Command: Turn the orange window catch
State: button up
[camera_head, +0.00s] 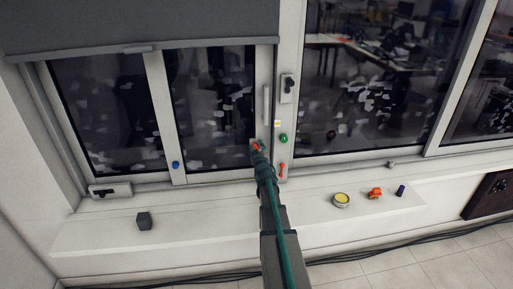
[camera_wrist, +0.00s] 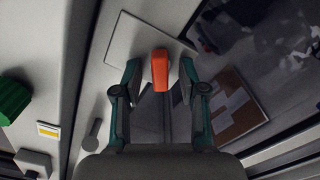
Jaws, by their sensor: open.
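The orange window catch (camera_wrist: 160,68) shows in the wrist view as an upright orange bar in front of a pale plate (camera_wrist: 130,38). My gripper (camera_wrist: 158,78) is open, with one finger on each side of the catch. Small gaps seem to show between the fingers and the catch; contact is not clear. In the head view my gripper (camera_head: 259,154) reaches the window's middle frame, and only a small orange piece of the catch (camera_head: 255,146) shows above it. The rest is hidden behind the gripper.
Near my gripper on the frame are a green knob (camera_head: 283,138), a red-orange handle (camera_head: 282,170) and a black-knobbed plate (camera_head: 288,88). The sill holds a dark block (camera_head: 144,221), a yellow-topped tin (camera_head: 341,200), an orange-red item (camera_head: 375,193) and a purple cylinder (camera_head: 400,190).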

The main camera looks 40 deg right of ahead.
grip_shut()
jog(key=shift+m, duration=0.3)
jog(key=m+p, duration=0.1)
jog(key=m, duration=0.1)
jog(key=shift+r+m+p, duration=0.1)
jog(key=shift+m+p, duration=0.2)
jog(key=shift+p, duration=0.05)
jog(key=shift+m+p, duration=0.6)
jog(key=shift+m, duration=0.9)
